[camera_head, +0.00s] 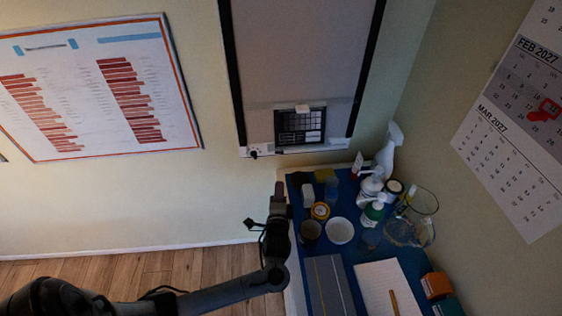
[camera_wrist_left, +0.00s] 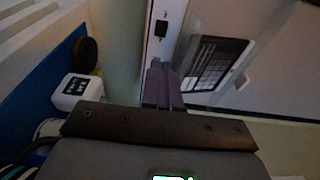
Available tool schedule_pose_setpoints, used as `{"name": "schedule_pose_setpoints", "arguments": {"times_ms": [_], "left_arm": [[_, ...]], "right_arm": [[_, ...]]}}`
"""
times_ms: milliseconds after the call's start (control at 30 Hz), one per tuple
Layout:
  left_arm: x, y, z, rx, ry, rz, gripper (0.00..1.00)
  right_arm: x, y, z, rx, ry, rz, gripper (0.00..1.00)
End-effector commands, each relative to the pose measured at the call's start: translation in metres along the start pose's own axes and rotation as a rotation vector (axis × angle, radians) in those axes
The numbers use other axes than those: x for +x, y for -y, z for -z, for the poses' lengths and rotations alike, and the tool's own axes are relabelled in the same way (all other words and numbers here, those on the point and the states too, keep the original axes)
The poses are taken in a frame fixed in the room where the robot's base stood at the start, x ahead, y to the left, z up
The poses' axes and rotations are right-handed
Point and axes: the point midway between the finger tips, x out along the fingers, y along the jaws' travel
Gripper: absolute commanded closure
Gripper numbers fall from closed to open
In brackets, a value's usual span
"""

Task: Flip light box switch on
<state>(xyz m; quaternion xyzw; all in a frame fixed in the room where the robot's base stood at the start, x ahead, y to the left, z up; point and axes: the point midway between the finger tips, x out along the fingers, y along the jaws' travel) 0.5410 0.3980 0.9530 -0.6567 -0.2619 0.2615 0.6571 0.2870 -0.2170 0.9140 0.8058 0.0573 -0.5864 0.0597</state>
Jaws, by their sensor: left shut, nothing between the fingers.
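The light box (camera_head: 298,60) hangs on the wall with a dark frame, a dull grey unlit-looking panel and a white bottom rail. A small dark switch (camera_head: 253,153) sits at the left of that rail. In the left wrist view a black square that looks like the switch (camera_wrist_left: 161,28) shows on the white rail, beyond the fingertips. My left gripper (camera_head: 279,188) is shut and empty, just below the rail and right of the switch in the head view. Its fingers (camera_wrist_left: 161,84) also show in the wrist view, apart from the switch. My right gripper is out of view.
A dark film sheet (camera_head: 300,127) is clipped on the panel. A blue-topped table (camera_head: 348,188) below holds bottles, jars, a white bowl (camera_head: 340,230) and a notebook (camera_head: 383,284). A chart (camera_head: 100,90) hangs left; a calendar (camera_head: 520,120) hangs right. The floor at left is clear.

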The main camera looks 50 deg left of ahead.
Motion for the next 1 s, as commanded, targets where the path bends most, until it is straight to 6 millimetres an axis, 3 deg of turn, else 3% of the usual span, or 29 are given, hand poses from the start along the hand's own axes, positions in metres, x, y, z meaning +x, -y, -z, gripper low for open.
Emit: {"name": "schedule_pose_setpoints", "arguments": {"times_ms": [267, 467, 1000], "left_arm": [[0.001, 0.000, 0.000, 0.000, 0.000, 0.000, 1.00], [0.014, 0.001, 0.000, -0.001, 0.001, 0.003, 1.00], [0.106, -0.001, -0.001, 0.001, 0.002, 0.002, 1.00]], "right_arm": [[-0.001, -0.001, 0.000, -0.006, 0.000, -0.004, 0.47], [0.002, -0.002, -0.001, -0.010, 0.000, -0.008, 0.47], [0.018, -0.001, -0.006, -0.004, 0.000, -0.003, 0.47]]}}
